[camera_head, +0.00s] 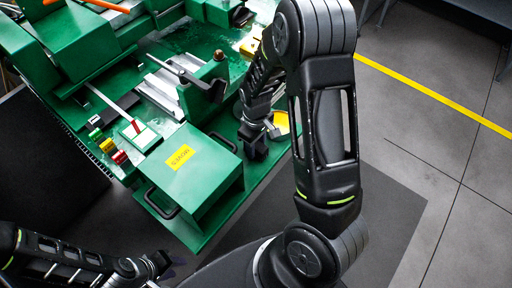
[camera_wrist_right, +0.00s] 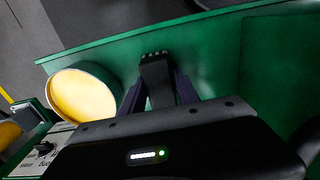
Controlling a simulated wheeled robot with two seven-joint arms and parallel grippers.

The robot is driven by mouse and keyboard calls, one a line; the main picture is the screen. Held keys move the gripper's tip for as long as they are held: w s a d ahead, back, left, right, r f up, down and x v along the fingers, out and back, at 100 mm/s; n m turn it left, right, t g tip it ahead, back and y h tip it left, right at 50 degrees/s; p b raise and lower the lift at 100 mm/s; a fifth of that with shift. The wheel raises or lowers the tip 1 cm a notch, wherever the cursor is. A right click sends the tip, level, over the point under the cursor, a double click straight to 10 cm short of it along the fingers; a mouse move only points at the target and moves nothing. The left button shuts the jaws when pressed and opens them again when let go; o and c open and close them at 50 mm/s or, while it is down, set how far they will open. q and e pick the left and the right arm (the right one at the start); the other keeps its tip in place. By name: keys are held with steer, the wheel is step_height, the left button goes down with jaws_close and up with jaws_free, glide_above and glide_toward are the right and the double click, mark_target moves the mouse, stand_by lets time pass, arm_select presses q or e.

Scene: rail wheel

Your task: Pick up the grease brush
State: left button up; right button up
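My right gripper (camera_head: 256,150) points down beside the green box, over the green bench edge. In the right wrist view its two dark fingers (camera_wrist_right: 158,92) stand on either side of a dark block-like piece (camera_wrist_right: 155,72) with several small pale dots at its top. I cannot tell whether this piece is the grease brush or whether the fingers press on it. No other thing shows clearly as the brush. A round tin with yellow content (camera_head: 281,122) is close by the right gripper and also shows in the right wrist view (camera_wrist_right: 82,98). My left gripper (camera_head: 165,264) is low at the left, away from the bench; its fingers are unclear.
The green box (camera_head: 196,172) with a yellow label and a black handle stands at the bench front. Small coloured blocks (camera_head: 107,145) and a pad with a red piece (camera_head: 138,130) are left of it. A clamp (camera_head: 200,85) stands behind. Grey floor (camera_head: 420,110) is open at right.

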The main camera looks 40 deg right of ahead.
mark_target(256, 144)
jaws_close()
steer(key=shift+r, duration=0.1)
step_height(256, 144, up, 10)
steer(key=shift+f, duration=0.1)
stand_by(0.6)
stand_by(0.4)
steer(key=shift+c, duration=0.3)
jaws_free()
steer(key=c, duration=0.6)
